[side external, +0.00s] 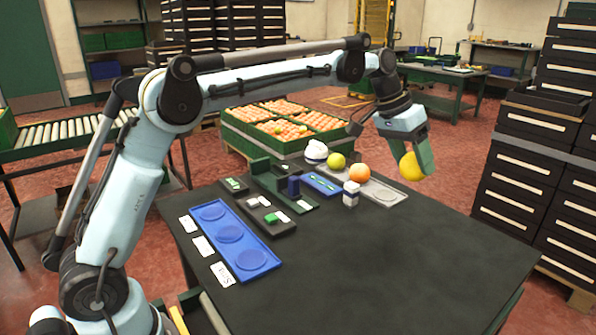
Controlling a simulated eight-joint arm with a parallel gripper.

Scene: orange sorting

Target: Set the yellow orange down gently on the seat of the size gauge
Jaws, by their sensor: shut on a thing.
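The yellow orange (411,167) is held between the green fingers of my gripper (423,162). It hangs above the right part of the dark table, clear of the tabletop.
A grey tray (388,196) with a greenish fruit (337,161) and an orange fruit (359,173) lies left of my gripper. A blue tray (262,262) with round recesses lies front left. The table's right front is clear.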

